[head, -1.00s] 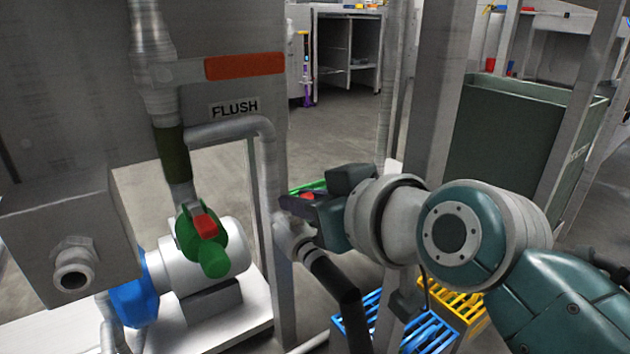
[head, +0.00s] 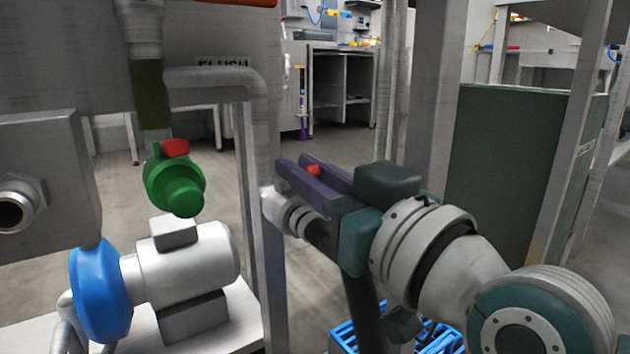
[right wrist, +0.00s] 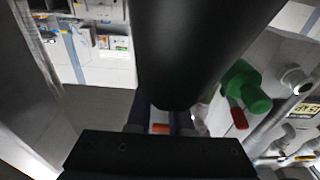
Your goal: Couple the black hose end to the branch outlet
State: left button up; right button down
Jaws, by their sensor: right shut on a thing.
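The branch outlet (head: 278,203) is a pale stub with ringed fittings on the side of the grey vertical pipe, in the middle of the head view. The black hose end (head: 317,236) is in line with it, at the rings. I cannot tell whether they are fully joined. My right gripper (head: 302,172) is shut at the hose end, with its dark purple fingers beside the outlet and a small red piece between them. The black hose (right wrist: 200,45) fills the upper middle of the right wrist view and hides much of the grip. My left gripper is not in view.
A green valve (head: 175,190) with a red part and a blue-ended pump (head: 100,290) stand left of the pipe. A steel post (head: 436,90) and a dark green bin (head: 510,170) stand right. A blue crate (head: 440,336) is below my right arm.

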jog(key=c, duration=0.8)
grip_release()
jog(key=p+v, duration=0.5)
jog(key=v, duration=0.5)
jog(key=shift+w, duration=0.1)
